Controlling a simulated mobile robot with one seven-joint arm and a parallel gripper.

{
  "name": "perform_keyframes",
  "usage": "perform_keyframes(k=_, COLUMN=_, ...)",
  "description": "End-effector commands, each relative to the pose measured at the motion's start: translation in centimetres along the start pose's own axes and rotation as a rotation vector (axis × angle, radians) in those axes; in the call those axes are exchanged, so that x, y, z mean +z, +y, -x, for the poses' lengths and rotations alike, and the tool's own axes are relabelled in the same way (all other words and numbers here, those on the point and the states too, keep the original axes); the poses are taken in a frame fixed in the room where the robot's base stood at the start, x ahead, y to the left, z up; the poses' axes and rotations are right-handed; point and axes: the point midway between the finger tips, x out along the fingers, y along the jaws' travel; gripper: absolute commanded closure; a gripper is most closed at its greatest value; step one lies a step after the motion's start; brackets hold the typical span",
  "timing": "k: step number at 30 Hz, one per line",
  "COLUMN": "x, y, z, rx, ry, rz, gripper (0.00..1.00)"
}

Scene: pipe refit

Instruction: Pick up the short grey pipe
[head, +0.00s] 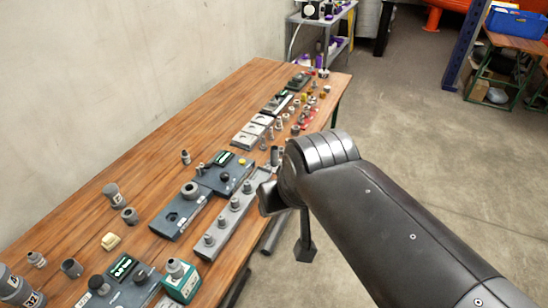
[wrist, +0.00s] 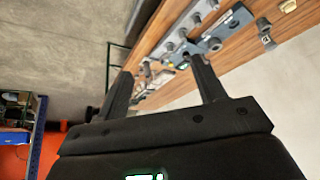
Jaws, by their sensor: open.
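My gripper (wrist: 161,65) is open and empty in the wrist view, its two dark fingers apart with the table edge beyond them. In the head view my gripper is partly hidden by my arm, beside the right edge of the table. Several grey cylindrical parts stand on the table. A dark grey upright cylinder (head: 275,156) is near the right edge, close to my wrist. I cannot tell which of these is the short grey pipe. Nothing is touched by the fingers.
The wooden table (head: 160,140) runs along the wall and carries a grey rail with pegs (head: 227,226), a dark fixture block (head: 180,213) and a green-and-white device (head: 181,281). Small fittings crowd the far end.

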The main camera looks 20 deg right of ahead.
Motion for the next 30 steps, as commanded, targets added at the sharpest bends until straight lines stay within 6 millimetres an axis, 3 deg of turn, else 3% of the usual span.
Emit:
perform_keyframes(k=8, x=0.0, y=0.0, z=0.0, rx=0.000, ry=0.000, rz=0.000, gripper=0.37)
perform_keyframes(k=12, x=0.0, y=0.0, z=0.0, rx=0.000, ry=0.000, rz=0.000, gripper=0.46)
perform_keyframes(k=20, x=-0.4, y=0.1, z=-0.1, rx=0.001, ry=-0.002, rz=-0.004, gripper=0.46)
perform_keyframes(k=23, x=-1.7, y=0.3, z=-0.4, rx=0.005, ry=-0.008, rz=-0.016, gripper=0.46)
perform_keyframes(k=30, x=-8.0, y=1.5, z=-2.9, rx=0.024, ry=-0.028, rz=-0.077, gripper=0.46)
